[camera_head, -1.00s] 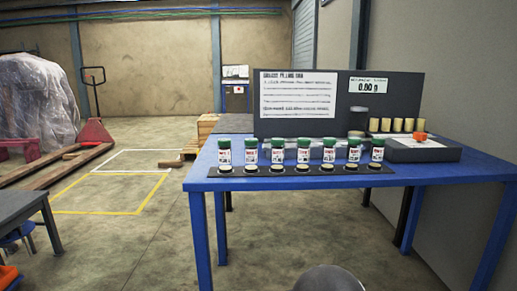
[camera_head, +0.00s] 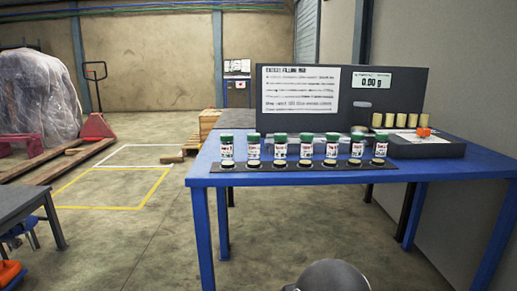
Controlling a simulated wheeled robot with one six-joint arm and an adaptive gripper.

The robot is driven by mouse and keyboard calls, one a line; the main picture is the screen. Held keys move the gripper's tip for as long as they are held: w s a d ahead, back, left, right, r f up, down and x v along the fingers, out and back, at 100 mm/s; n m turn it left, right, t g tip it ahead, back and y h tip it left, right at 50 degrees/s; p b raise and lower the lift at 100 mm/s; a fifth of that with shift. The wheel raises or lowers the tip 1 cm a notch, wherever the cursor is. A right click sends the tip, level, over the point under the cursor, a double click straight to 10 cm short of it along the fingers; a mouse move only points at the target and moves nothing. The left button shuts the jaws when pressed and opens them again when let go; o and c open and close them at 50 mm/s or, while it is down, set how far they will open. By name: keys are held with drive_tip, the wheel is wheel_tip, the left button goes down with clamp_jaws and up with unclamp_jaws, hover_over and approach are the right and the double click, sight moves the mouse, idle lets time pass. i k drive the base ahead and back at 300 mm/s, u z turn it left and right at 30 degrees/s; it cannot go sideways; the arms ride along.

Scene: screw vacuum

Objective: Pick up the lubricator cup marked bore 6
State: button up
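Several small white containers with green lids stand upright in a row along the front of the blue table, among them one at the left end (camera_head: 227,151), one in the middle (camera_head: 306,150) and one at the right end (camera_head: 380,148). Their labels carry dark and red print too small to read, so I cannot tell which is marked bore 6. They stand by a black strip (camera_head: 240,169) with pale round discs in front of them. My gripper is not in view. A dark rounded part, probably mine, shows at the bottom edge, well apart from the containers.
The blue table (camera_head: 440,172) carries a dark panel (camera_head: 395,103) with a printed sheet and a display. Several cream cylinders (camera_head: 401,120) and an orange object (camera_head: 423,132) are at the right back. A grey table (camera_head: 30,205) stands left. Open floor lies between.

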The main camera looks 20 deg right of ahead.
sight(332, 143)
drive_tip(key=u, duration=0.05)
drive_tip(key=k, duration=0.5)
drive_tip(key=z, duration=1.3)
drive_tip(key=i, duration=0.8)
drive_tip(key=u, duration=1.8)
